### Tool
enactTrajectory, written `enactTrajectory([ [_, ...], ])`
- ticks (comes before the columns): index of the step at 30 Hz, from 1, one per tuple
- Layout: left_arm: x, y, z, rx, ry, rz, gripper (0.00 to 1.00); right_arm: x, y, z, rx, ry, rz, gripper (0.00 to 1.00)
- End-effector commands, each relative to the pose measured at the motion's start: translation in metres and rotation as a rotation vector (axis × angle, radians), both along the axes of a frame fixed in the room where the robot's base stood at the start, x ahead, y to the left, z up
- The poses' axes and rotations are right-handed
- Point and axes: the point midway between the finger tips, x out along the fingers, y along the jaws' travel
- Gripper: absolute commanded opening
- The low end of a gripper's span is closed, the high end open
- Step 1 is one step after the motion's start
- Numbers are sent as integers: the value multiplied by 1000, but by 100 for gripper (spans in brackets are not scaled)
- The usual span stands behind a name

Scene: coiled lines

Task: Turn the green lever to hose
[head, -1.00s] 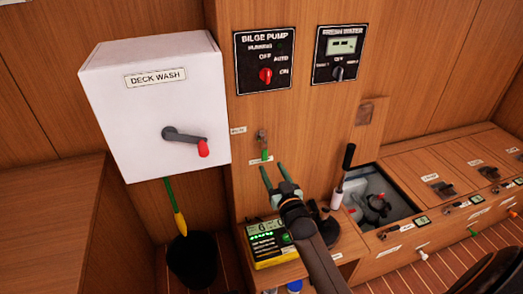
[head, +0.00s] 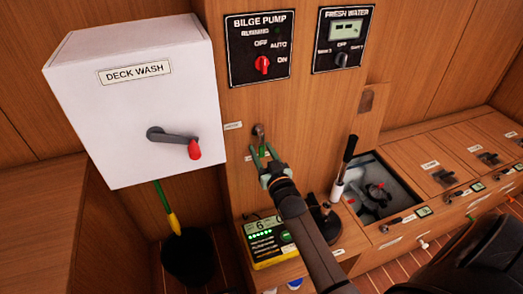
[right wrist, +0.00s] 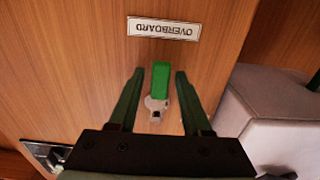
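The green lever (head: 262,150) hangs down from a small metal valve (head: 259,130) on the wooden panel, under the bilge pump plate. In the right wrist view the green lever (right wrist: 160,80) stands between my two fingers, with a gap on each side. The label in line with its free end (right wrist: 163,29) reads OVERBOARD, upside down in that view. My right gripper (head: 261,153) is open around the lever, not closed on it. A small label (head: 233,126) left of the valve is too small to read. My left gripper is out of view.
The white DECK WASH box (head: 130,100) with its red-tipped handle juts out at left. An open locker (head: 385,195) lies to the right.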

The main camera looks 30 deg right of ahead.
Motion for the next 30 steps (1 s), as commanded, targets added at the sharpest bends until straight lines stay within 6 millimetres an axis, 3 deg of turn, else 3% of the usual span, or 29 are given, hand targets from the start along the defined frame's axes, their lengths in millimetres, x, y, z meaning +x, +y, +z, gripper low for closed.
enactTrajectory([
  [2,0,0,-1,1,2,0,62,0,0,0,0,0,0,38],
  [12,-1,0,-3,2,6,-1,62,0,0,0,0,0,0,0],
  [30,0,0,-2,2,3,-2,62,0,0,1,0,-1,0,0],
])
